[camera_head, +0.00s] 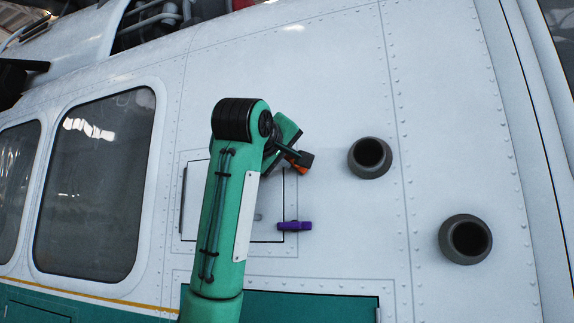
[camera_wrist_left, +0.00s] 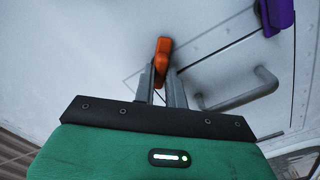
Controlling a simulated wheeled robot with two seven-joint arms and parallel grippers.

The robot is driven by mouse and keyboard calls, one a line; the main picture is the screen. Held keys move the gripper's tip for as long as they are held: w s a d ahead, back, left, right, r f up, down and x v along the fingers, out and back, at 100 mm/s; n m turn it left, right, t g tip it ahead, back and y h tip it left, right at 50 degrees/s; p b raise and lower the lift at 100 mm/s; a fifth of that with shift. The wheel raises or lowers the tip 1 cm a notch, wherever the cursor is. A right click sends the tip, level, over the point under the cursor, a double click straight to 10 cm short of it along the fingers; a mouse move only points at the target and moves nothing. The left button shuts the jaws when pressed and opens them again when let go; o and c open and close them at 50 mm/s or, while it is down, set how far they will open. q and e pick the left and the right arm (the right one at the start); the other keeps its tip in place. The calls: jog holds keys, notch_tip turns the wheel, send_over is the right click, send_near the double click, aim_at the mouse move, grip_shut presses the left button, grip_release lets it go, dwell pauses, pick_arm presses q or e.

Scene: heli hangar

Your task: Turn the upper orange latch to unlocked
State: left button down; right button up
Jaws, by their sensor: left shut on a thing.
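The upper orange latch (camera_wrist_left: 163,52) shows in the left wrist view between the two grey fingers of my left gripper (camera_wrist_left: 160,76). The fingers are shut on it, with its upper end showing past them. In the head view my left gripper (camera_head: 298,161) is at the upper right corner of a small hatch panel (camera_head: 270,202). Only a little of the orange latch (camera_head: 290,157) shows there, mostly hidden by the gripper. How far the latch is turned is hard to tell. My right gripper is not in view.
A purple latch (camera_head: 294,226) sits below, at the panel's right edge. A grey handle (camera_wrist_left: 240,94) stands out beside my fingers in the wrist view. Two dark round pipes (camera_head: 370,158) (camera_head: 466,240) stick out to the right. A window (camera_head: 95,185) lies left of my arm.

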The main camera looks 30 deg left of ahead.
pick_arm(q)
jog(key=m, duration=0.2)
jog(key=m+b, duration=0.1)
jog(key=m, duration=0.1)
jog(key=shift+f+m, duration=0.2)
jog(key=shift+m, duration=0.2)
jog(key=m+b, duration=0.1)
jog(key=m, duration=0.3)
jog(key=shift+w+m, duration=0.1)
jog(key=shift+m, duration=0.2)
jog(key=c, duration=1.4)
grip_release()
jog(key=shift+r, duration=0.1)
jog(key=shift+c, duration=0.2)
jog(key=shift+b, duration=0.3)
